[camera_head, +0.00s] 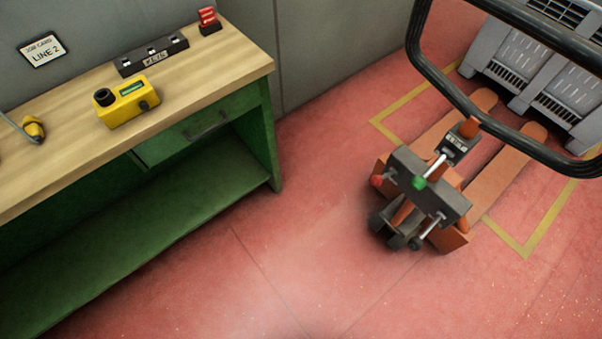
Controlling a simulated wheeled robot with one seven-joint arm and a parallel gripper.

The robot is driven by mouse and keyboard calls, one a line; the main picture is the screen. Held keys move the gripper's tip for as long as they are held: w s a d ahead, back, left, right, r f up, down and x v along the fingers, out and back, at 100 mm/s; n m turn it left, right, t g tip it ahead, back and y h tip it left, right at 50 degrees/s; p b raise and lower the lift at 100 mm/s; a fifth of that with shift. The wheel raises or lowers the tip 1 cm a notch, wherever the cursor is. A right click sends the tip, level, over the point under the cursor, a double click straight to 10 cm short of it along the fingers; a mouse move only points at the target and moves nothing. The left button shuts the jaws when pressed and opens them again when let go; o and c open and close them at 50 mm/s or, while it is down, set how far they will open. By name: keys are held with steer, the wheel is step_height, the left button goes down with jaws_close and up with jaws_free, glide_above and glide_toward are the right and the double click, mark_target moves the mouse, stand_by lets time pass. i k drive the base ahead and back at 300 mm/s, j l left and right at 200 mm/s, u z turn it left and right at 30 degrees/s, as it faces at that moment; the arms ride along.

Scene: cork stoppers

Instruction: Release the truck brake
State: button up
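The truck (459,236) is an orange pallet truck standing on the red floor at the right. Its two forks (500,182) point away towards grey crates. A second metal rod (432,226) sticks out lower right. I cannot tell which of these is the brake. A large black loop (440,84), apparently the truck's handle, crosses the upper right close to the camera. My gripper is not in view.
A green workbench with a wooden top (225,75) stands at the left. On it are a yellow device (128,103), a dark strip box (152,56) and a red item (209,19). Grey crates (535,70) stand behind the truck. The floor between bench and truck is clear.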

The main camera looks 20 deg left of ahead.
mark_target(376, 179)
steer(key=u, duration=0.35)
steer(key=i+l+u, duration=0.1)
steer(key=l+u, duration=0.15)
steer(key=l, duration=0.45)
steer(key=l+u, duration=0.25)
steer(key=l, duration=0.5)
steer(key=l+u, duration=0.25)
steer(key=l, duration=0.45)
steer(key=k+l+u, duration=0.25)
steer(key=l, duration=0.45)
steer(key=i+j, duration=0.45)
